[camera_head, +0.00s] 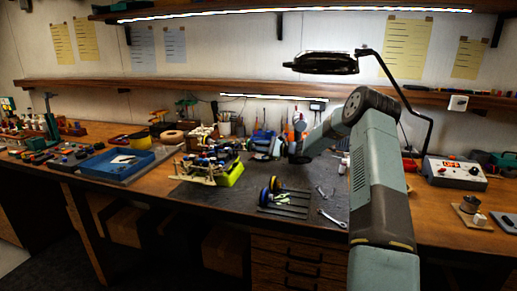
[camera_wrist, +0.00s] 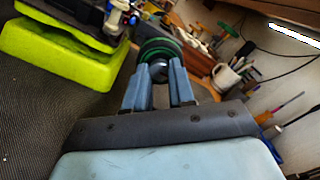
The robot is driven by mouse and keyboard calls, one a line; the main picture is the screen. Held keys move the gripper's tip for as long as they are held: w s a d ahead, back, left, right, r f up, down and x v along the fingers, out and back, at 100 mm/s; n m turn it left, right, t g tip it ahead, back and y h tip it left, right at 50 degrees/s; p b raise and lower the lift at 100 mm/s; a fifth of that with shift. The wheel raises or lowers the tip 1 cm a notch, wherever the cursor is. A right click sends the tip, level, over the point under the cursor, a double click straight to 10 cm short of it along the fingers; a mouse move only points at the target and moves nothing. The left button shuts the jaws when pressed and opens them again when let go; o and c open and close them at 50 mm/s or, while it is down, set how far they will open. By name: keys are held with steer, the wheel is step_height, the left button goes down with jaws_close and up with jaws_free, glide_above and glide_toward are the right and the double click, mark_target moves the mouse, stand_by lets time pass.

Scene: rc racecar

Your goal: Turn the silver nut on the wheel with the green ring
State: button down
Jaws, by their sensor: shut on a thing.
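The wheel with the green ring (camera_wrist: 158,47) is dark and sits just beyond my fingertips in the wrist view. The silver nut (camera_wrist: 159,71) shows at its middle, between the two blue fingers. My gripper (camera_wrist: 160,74) is shut on the nut, with a fingertip on each side of it. In the head view my gripper (camera_head: 250,150) is at the right side of the racecar (camera_head: 208,160), which rests on a yellow-green stand (camera_head: 231,174). The green-ringed wheel cannot be made out clearly there. The stand (camera_wrist: 55,55) also shows at the left of the wrist view.
Loose wheels (camera_head: 268,192) and dark bars (camera_head: 285,210) lie on the dark mat in front of the car. A wrench (camera_head: 331,219) lies to their right. A blue tray (camera_head: 117,163) is at the left. A pen cup (camera_wrist: 228,77) stands behind my gripper.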

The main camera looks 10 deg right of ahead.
steer(key=shift+f+m, duration=0.2)
steer(key=shift+m, duration=0.1)
steer(key=c, duration=1.2)
jaws_free()
steer(key=shift+o, duration=1.4)
steer(key=shift+r, duration=0.1)
steer(key=v, duration=1.3)
steer(key=shift+s+d, duration=0.15)
steer(key=shift+d, duration=0.2)
